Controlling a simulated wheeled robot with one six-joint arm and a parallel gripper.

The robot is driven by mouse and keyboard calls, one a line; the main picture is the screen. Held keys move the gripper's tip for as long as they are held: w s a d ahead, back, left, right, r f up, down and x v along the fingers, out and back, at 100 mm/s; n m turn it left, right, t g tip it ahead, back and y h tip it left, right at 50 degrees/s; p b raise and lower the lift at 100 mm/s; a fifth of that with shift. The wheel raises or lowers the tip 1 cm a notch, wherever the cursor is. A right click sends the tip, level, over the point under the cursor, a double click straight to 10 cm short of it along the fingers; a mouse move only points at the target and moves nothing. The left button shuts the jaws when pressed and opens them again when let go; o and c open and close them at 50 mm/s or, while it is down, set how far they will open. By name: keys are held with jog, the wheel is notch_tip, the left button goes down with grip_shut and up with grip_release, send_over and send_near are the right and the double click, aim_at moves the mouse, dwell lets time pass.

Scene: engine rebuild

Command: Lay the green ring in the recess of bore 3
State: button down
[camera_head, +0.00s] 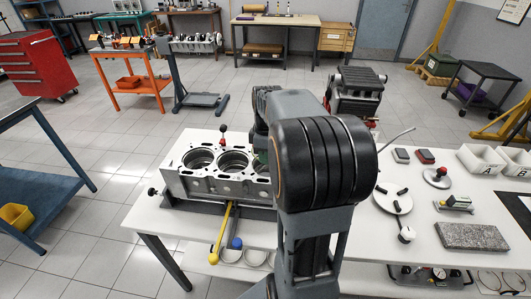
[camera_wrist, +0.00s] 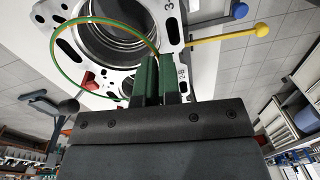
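The green ring (camera_wrist: 95,20) is a thin hoop in the wrist view. My gripper (camera_wrist: 158,62) has its two green-padded fingers close together on the ring's edge, and the ring extends out beyond them. Behind the ring, a large round bore (camera_wrist: 122,38) of the engine block shows, with a mark like a 3 beside it. The ring overlaps this bore in the picture but is off-centre; its height above the block is unclear. In the head view the engine block (camera_head: 222,187) stands on the white bench.
A yellow-ended bar (camera_head: 220,240) and a blue-ended bar (camera_head: 236,238) stick out at the block's front. A round white plate (camera_head: 393,199), a granite slab (camera_head: 471,237) and white bins (camera_head: 483,158) lie to the right.

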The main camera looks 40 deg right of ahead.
jog(key=shift+g+y, duration=0.3)
jog(key=shift+y, duration=0.1)
jog(key=shift+d+f+b, duration=0.1)
jog(key=shift+f+b, duration=0.8)
jog(key=shift+f, duration=1.5)
jog(key=shift+f, duration=0.1)
jog(key=c, duration=1.2)
grip_release()
jog(key=shift+c, duration=0.2)
notch_tip(320, 180, up, 6)
jog(key=p, duration=0.5)
